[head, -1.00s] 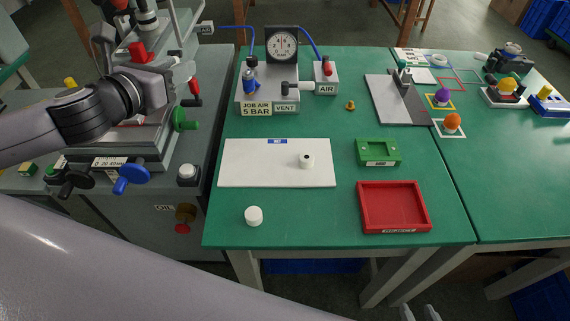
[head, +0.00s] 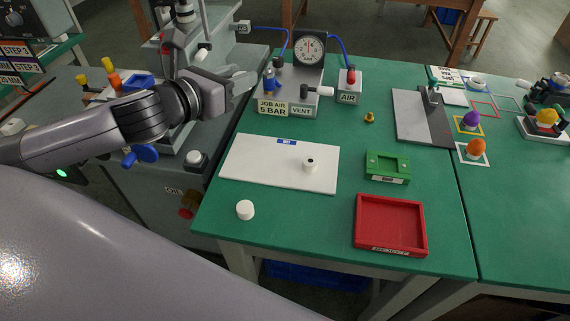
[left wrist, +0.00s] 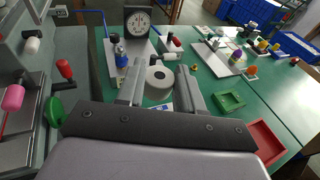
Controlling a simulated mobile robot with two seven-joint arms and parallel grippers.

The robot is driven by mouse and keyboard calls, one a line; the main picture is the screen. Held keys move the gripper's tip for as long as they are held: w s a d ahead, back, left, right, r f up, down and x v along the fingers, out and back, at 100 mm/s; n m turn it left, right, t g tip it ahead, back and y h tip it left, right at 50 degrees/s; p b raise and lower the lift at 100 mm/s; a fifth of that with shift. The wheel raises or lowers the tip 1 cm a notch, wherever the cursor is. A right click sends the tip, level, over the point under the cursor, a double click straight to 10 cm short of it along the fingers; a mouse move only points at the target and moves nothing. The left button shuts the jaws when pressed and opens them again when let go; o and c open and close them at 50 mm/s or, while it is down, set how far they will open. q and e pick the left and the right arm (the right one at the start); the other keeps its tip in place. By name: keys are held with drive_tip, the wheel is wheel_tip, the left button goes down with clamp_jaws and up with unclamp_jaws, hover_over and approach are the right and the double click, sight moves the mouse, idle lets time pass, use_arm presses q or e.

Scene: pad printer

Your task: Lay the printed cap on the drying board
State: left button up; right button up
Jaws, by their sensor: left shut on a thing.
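My left gripper (head: 258,78) is left of the air box, above the gap between the printer and the green table. In the left wrist view its fingers (left wrist: 160,85) are shut on a white printed cap (left wrist: 157,77) with a dark mark on its top. In the head view the held cap cannot be made out. The white drying board (head: 260,168) with a blue label lies flat on the table, right of and nearer than the gripper. Another white cap (head: 310,164) with a dark mark stands on its right part. My right gripper is not in view.
A plain white cap (head: 245,210) stands on the table in front of the board. A green fixture (head: 387,167) and red tray (head: 358,225) lie to the right. The gauge (head: 310,48) and air box (head: 297,108) stand behind the board. The board's left part is clear.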

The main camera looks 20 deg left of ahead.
use_arm(q)
drive_tip(key=shift+d+f, duration=0.1)
drive_tip(key=shift+f, duration=0.25)
drive_tip(key=b, duration=0.4)
hover_over(248, 163)
wheel_tip(248, 163, down, 15)
drive_tip(key=shift+r, duration=0.1)
wheel_tip(248, 163, down, 4)
drive_tip(key=shift+b, duration=0.75)
drive_tip(key=shift+f, duration=0.3)
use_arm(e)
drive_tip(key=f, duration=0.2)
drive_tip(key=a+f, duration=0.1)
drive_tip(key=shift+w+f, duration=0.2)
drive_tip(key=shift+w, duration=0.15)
use_arm(q)
drive_tip(key=shift+f, duration=0.1)
drive_tip(key=shift+f, duration=0.1)
drive_tip(key=o, duration=1)
